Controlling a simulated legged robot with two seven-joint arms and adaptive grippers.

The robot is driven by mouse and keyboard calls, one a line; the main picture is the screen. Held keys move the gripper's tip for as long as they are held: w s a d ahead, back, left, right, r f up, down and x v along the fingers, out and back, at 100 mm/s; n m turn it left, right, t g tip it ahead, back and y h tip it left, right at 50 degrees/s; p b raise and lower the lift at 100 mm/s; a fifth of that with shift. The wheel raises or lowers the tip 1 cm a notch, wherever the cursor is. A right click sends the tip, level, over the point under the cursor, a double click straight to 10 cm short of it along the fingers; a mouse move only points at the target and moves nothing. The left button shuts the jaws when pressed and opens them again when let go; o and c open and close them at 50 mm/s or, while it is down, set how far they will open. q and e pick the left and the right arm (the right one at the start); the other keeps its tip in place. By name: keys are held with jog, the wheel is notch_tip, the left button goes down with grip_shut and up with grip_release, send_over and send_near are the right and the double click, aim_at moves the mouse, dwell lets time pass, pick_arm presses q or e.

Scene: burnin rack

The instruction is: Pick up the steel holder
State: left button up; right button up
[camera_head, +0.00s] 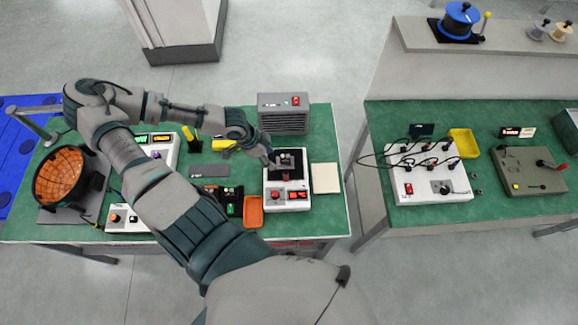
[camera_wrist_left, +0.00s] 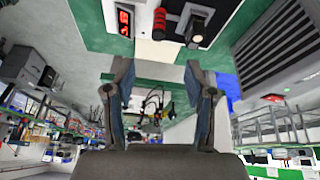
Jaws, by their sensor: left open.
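A white tester (camera_head: 288,203) with a dark recess and red displays stands on the green bench. A small grey metallic piece (camera_head: 287,158), which looks like the steel holder, sits in its recess; a dark block with a pale top shows there in the left wrist view (camera_wrist_left: 197,27). A red and black cylinder (camera_wrist_left: 159,24) stands beside it. My left gripper (camera_head: 271,163) is at the left edge of the recess, open. In the left wrist view its two fingers (camera_wrist_left: 160,85) are apart with nothing between them. My right gripper is not in view.
A grey vented box (camera_head: 283,118) stands behind the tester. An orange tray (camera_head: 253,211) is to its left and a cream pad (camera_head: 326,178) to its right. An orange dish (camera_head: 62,175) is at far left. A second bench (camera_head: 480,205) holds other devices.

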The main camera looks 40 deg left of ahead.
pick_arm(q)
jog(key=b, duration=0.2)
send_over(284, 172)
jog(key=s+a, duration=0.2)
notch_tip(284, 172, down, 5)
jog(key=b+x, duration=0.1)
jog(key=x, duration=0.7)
jog(key=shift+w+f, duration=0.15)
jog(key=shift+f, duration=0.05)
jog(key=shift+w+d+f, duration=0.1)
jog(key=shift+f, duration=0.2)
jog(key=shift+c, duration=0.8)
grip_shut()
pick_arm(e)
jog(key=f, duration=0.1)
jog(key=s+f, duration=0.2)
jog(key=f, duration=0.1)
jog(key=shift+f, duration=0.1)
